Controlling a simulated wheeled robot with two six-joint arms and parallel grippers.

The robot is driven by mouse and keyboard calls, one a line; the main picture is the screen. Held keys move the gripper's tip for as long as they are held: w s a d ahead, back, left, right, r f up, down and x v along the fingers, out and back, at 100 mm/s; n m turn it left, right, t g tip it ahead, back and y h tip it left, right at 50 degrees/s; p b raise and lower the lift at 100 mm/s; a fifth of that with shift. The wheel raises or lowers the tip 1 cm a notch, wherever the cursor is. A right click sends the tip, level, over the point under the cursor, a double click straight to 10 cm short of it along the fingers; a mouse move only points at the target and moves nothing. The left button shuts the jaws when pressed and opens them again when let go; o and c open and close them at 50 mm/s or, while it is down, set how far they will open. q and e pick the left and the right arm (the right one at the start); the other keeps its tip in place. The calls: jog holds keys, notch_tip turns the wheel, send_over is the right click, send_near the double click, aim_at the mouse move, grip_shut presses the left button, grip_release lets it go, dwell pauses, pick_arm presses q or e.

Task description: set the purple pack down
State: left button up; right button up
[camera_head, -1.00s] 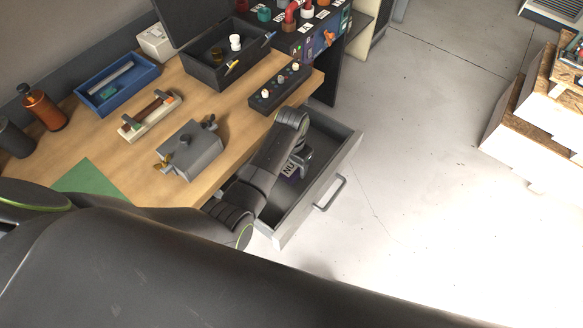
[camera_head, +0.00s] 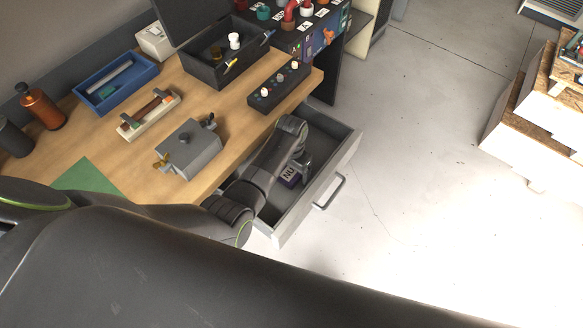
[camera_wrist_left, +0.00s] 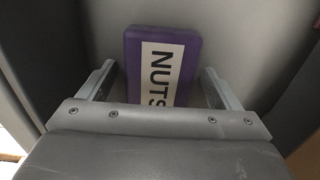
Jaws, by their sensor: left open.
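My left gripper (camera_wrist_left: 160,82) is open, with one finger on each side of the pack and a visible gap to both. In the head view my left arm reaches down into the drawer (camera_head: 328,187), and the gripper (camera_head: 299,168) is partly hidden behind its own wrist. The pack's lower end is hidden by the gripper body in the wrist view. My right gripper is not in view.
The wooden workbench (camera_head: 105,165) beside the drawer holds a grey metal box (camera_head: 190,150), a blue tray (camera_head: 115,85), a black open case (camera_head: 222,65) and a small control panel (camera_head: 280,88). The drawer handle (camera_head: 330,192) sticks out over clear floor.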

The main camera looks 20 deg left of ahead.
aim_at(292, 170)
pick_arm(q)
jog(key=shift+r, duration=0.1)
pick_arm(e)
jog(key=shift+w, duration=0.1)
pick_arm(q)
jog(key=shift+r, duration=0.25)
notch_tip(292, 170, up, 12)
jog(key=shift+f, duration=0.2)
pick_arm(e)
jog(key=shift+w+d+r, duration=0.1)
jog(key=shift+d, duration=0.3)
